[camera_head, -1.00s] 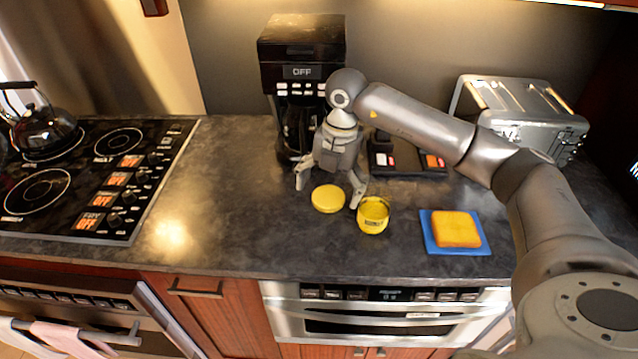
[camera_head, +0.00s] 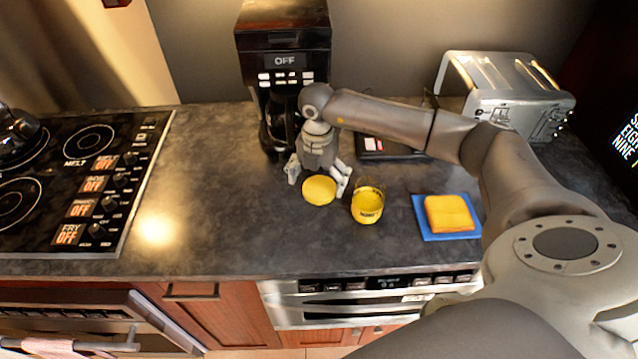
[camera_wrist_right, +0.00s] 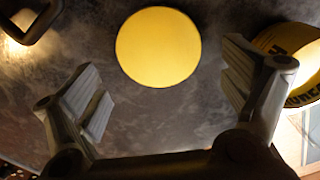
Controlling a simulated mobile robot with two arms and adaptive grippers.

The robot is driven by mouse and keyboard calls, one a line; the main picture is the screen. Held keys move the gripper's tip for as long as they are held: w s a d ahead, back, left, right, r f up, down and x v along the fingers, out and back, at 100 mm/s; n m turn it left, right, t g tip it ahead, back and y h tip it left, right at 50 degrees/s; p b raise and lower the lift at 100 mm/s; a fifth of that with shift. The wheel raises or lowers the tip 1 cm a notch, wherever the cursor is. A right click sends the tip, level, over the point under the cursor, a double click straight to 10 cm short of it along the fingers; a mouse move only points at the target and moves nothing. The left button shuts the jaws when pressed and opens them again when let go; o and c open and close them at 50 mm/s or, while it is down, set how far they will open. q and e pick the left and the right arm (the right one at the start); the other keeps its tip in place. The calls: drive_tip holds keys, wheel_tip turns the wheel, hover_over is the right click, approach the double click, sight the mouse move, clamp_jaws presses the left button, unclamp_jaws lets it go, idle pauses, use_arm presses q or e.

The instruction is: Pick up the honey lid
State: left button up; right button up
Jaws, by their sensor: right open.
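The honey lid (camera_head: 319,190) is a flat yellow disc lying on the dark counter. It also shows in the right wrist view (camera_wrist_right: 158,47), at the top centre, beyond the fingertips and roughly between their lines. My right gripper (camera_head: 319,178) is open and empty, just above and behind the lid, with one finger to each side. In the right wrist view its two fingers (camera_wrist_right: 165,75) are spread wide. The yellow honey jar (camera_head: 367,203) stands open just right of the lid; part of it shows at the right edge of the wrist view (camera_wrist_right: 290,60). My left gripper is not in view.
A coffee maker (camera_head: 284,75) stands behind my right gripper. A slice of bread (camera_head: 449,213) lies on a blue board (camera_head: 432,233) to the right. A toaster (camera_head: 510,100) stands at the back right, a stove (camera_head: 70,190) at the left. The counter left of the lid is clear.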

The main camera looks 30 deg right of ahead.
sight(320, 189)
drive_tip(key=shift+s+f, duration=0.1)
drive_tip(key=shift+f, duration=1.05)
drive_tip(key=c, duration=0.8)
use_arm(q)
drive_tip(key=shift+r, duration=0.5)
use_arm(e)
drive_tip(key=shift+o, duration=0.2)
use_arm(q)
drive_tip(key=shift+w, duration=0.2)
